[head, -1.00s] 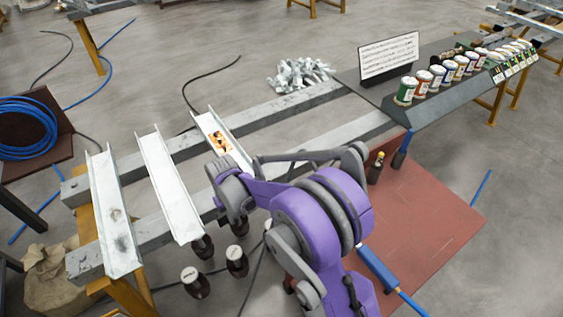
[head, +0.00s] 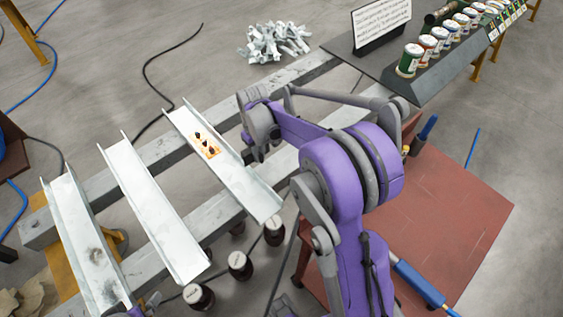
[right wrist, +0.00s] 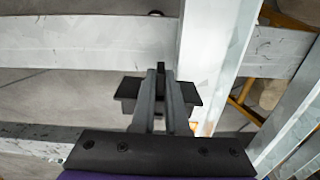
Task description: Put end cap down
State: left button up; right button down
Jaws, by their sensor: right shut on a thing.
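My right gripper (right wrist: 161,80) is shut in the right wrist view, with two grey fingers close together. Only a small dark sliver shows at the fingertips, so the end cap held there is mostly hidden. In the head view my right wrist hangs beside the rightmost metal channel (head: 235,175), and its fingers are hidden. An orange label with several small dark pieces (head: 207,146) lies in that channel. A small purple and grey part of my left arm shows at the bottom left edge; whether its gripper is open cannot be told.
Two more channels, the middle one (head: 155,210) and the left one (head: 85,240), lie across grey beams (head: 290,72). Dark bottles with white lids (head: 239,264) stand below. A sloped rack (head: 440,75) holds several cans. A metal scrap pile (head: 273,41) lies on the floor.

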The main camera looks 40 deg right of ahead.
notch_tip(320, 180, up, 2)
jog(key=r+b, duration=0.1)
jog(key=b, duration=0.1)
send_over(286, 164)
jog(key=shift+n, duration=0.3)
notch_tip(286, 164, down, 10)
jog(key=shift+w+d+f+b, duration=0.1)
jog(key=shift+b, duration=0.3)
jog(key=c, duration=1.4)
grip_release()
jog(key=shift+f, duration=0.15)
jog(key=o, duration=0.5)
